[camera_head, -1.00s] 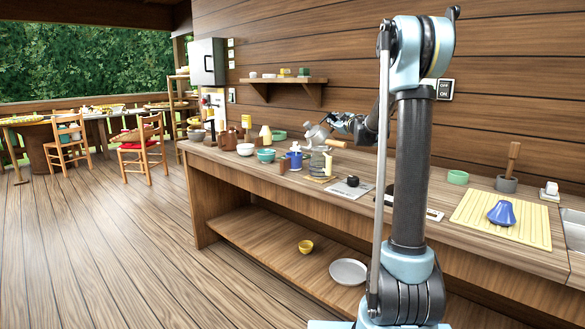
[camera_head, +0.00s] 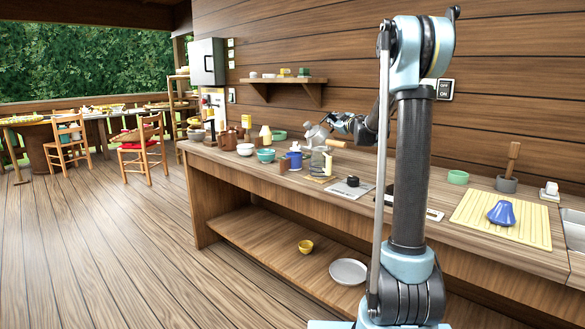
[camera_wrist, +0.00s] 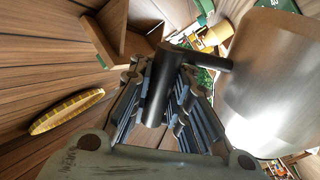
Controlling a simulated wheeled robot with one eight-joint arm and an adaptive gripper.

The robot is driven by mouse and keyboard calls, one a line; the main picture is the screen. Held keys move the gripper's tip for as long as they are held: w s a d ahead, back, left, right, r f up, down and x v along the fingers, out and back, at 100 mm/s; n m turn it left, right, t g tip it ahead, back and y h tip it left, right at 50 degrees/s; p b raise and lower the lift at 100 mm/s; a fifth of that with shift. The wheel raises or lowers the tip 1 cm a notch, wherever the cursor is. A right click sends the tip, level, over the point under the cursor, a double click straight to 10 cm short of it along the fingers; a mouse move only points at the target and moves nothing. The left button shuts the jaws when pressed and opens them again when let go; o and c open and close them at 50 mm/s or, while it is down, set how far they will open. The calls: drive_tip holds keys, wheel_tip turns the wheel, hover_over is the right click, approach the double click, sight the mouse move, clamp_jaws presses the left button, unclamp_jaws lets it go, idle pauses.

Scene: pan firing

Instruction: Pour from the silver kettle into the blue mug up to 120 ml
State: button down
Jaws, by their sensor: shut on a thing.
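The silver kettle (camera_head: 315,134) is above the counter at the back in the head view, small and partly hidden behind nearby items. Its metal body (camera_wrist: 275,85) fills the right of the wrist view. My gripper (camera_head: 335,122) is shut on the kettle's dark handle (camera_wrist: 160,88), which lies between the fingers in the wrist view. The blue mug (camera_head: 295,161) stands on the counter, below and to the left of the kettle in the head view. The mug's inside is too small to see, so its liquid level cannot be told.
Bowls, including a teal one (camera_head: 265,156), and brown jars stand left of the mug. A dark round item (camera_head: 352,181) is on a flat plate to the right. A wall shelf (camera_head: 285,82) hangs above. A blue object (camera_head: 501,213) lies on a slatted mat (camera_head: 470,211).

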drive_tip(key=shift+s+a+r+n, duration=0.15)
drive_tip(key=shift+a+r+n, duration=0.15)
drive_tip(key=shift+r+n, duration=0.15)
idle(2.8)
drive_tip(key=f, duration=0.1)
drive_tip(key=d+f+m, duration=0.1)
drive_tip(key=w+d+f+m, duration=0.1)
drive_tip(key=shift+f+m, duration=0.25)
drive_tip(key=w+d+f+m, duration=0.4)
drive_tip(key=d+f, duration=0.2)
drive_tip(key=d, duration=0.2)
drive_tip(key=shift+w+m, duration=0.15)
drive_tip(key=shift+m, duration=0.15)
idle(0.7)
idle(0.4)
